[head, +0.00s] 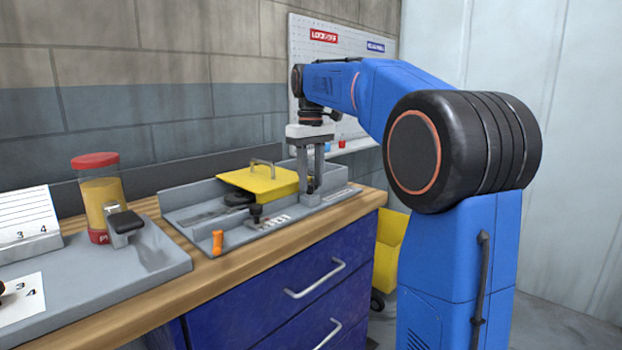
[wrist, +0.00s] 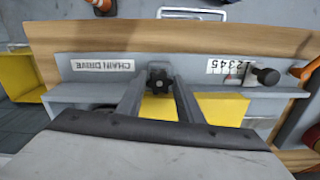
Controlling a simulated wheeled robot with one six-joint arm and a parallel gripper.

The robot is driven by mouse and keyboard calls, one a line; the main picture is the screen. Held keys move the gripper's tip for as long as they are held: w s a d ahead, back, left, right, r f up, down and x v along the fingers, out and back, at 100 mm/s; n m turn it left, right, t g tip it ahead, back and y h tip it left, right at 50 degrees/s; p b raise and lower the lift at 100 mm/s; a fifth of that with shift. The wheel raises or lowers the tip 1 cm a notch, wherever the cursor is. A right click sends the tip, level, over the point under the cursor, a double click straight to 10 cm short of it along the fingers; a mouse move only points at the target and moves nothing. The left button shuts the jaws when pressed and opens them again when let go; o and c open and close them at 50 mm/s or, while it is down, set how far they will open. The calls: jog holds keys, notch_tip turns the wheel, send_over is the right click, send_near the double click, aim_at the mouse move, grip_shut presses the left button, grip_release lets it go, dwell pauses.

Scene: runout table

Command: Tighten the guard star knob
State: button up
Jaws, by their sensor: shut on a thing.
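The black star knob (wrist: 159,82) shows in the wrist view between my two fingertips, at the front wall of the grey chain drive unit. My gripper (wrist: 160,72) is shut on it. In the head view my gripper (head: 309,188) points straight down at the right end of the unit, and its fingers hide the knob there. The yellow guard (head: 262,178), with a grey handle on top, lies just left of the fingers. It also shows behind the fingers in the wrist view (wrist: 222,107). The knob's tightness cannot be told.
A black round knob (head: 256,211) and a number scale (head: 275,221) sit left of my gripper. An orange handle (head: 217,242) stands at the front. The wooden bench edge (head: 330,210) runs in front.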

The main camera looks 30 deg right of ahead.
jog(key=shift+m, duration=1.3)
jog(key=shift+a+m, duration=0.1)
jog(key=shift+m, duration=0.2)
jog(key=o, duration=1.1)
jog(key=shift+c, duration=0.2)
